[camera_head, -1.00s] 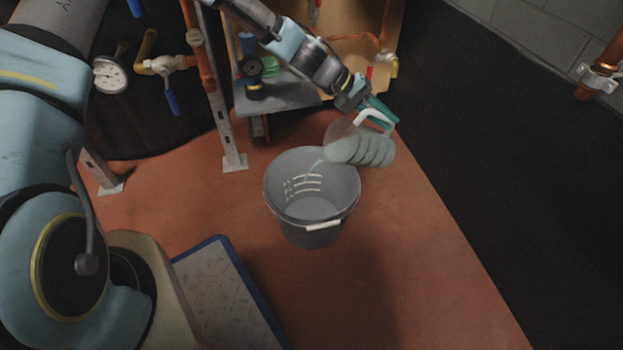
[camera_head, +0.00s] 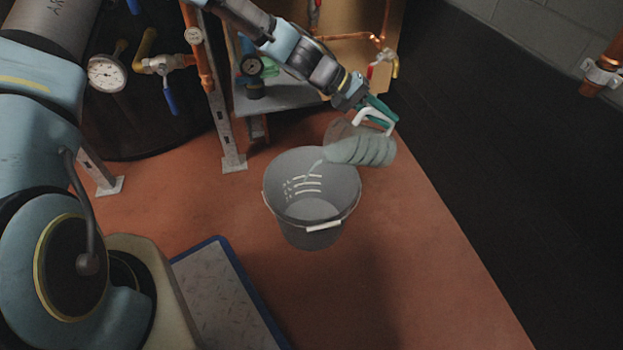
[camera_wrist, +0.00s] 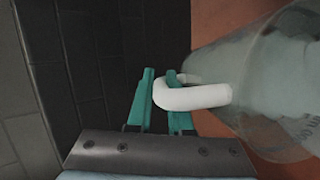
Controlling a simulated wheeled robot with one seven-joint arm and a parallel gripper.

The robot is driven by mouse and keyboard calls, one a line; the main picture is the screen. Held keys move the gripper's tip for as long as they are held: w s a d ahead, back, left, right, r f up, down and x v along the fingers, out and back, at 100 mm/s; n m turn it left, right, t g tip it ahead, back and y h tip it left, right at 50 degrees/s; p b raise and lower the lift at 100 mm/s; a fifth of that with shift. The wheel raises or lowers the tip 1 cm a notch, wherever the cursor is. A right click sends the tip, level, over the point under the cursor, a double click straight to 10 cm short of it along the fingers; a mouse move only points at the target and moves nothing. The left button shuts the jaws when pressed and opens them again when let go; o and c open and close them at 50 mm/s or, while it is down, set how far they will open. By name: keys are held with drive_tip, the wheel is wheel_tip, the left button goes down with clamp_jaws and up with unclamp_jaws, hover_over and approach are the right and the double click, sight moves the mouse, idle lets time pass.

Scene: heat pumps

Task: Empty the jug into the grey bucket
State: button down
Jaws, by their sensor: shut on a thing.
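The grey bucket (camera_head: 312,240) stands upright on the floor, with a white grip on its handle at the front. The clear jug (camera_head: 358,150) is tilted over the bucket's right rim, its mouth toward the left. A thin stream of liquid runs from its mouth into the bucket, and liquid shows inside the jug. My gripper (camera_head: 380,106) is shut on the jug's white handle, up and to the right of the bucket. In the wrist view my green fingers (camera_wrist: 160,92) are at the white handle, with the jug (camera_wrist: 270,85) to their right.
A blue-edged plate (camera_head: 230,290) lies left of the bucket on the red floor. A metal stand leg (camera_head: 233,162), a pressure gauge (camera_head: 106,73) and copper pipes are behind and left. A dark wall (camera_head: 520,150) is on the right.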

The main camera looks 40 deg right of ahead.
sight(365, 127)
drive_tip(key=shift+w+a+r+m+g+h+b, duration=0.2)
drive_tip(key=shift+a+h+b, duration=0.3)
drive_tip(key=shift+b, duration=1.1)
drive_tip(key=shift+w+a+r+m+g+h+b, duration=0.15)
drive_tip(key=shift+a+g+h+b, duration=0.3)
drive_tip(key=shift+b, duration=1.15)
idle(2.2)
drive_tip(key=shift+w+a+r+h+b, duration=0.15)
drive_tip(key=shift+a+h+b, duration=0.15)
drive_tip(key=shift+a+b, duration=0.35)
drive_tip(key=shift+w+a+f+h+b, duration=0.1)
drive_tip(key=shift+a+h+b, duration=0.15)
drive_tip(key=shift+a+b, duration=0.35)
idle(1.3)
